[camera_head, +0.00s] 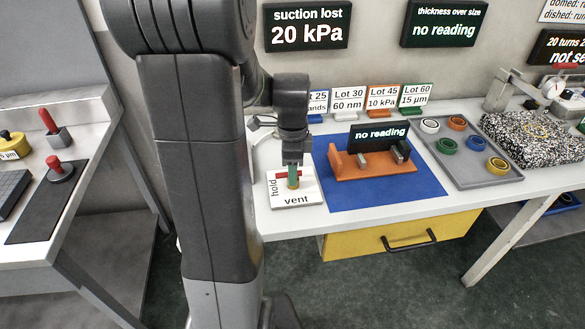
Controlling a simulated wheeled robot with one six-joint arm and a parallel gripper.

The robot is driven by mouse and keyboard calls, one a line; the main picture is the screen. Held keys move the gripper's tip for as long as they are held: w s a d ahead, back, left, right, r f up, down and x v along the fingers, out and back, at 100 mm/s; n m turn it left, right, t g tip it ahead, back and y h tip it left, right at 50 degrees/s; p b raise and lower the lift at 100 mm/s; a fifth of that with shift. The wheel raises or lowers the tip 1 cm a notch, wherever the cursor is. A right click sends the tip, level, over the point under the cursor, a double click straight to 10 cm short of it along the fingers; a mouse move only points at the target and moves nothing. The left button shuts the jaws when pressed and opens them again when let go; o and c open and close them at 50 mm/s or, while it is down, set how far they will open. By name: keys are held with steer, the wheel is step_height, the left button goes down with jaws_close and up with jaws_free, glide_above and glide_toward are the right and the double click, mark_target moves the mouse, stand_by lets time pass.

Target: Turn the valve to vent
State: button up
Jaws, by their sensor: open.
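The valve (293,184) stands on a white plate (309,196) near the front left of the white bench. The plate reads "hold" along its left side and "vent" along its front. A red handle (281,175) shows at the valve's top, reaching left towards "hold", with a green part beside it. My gripper (293,164) points down right over the valve, at or just above the handle. It is open. Its fingertips are small and partly merge with the valve, so I cannot tell whether they touch the handle. A sign on the wall (307,26) reads "suction lost 20 kPa".
A blue mat (380,196) with an orange fixture (375,172) and a "no reading" display (378,135) lies right of the valve. A grey tray (480,180) holds several coloured rings. Lot cards stand behind. A yellow drawer (350,245) is below. My arm hides the bench's left end.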

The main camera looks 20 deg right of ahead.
jaws_close()
steer(key=shift+n, duration=0.3)
steer(key=n+p, duration=0.1)
steer(key=n, duration=0.3)
steer(key=shift+r, duration=0.1)
steer(key=n+p, duration=0.1)
steer(key=n, duration=0.3)
steer(key=shift+n, duration=0.4)
steer(key=n+p, duration=0.1)
steer(key=n, duration=0.3)
steer(key=shift+n, duration=0.3)
steer(key=shift+s+n, duration=0.1)
steer(key=shift+n, duration=1.8)
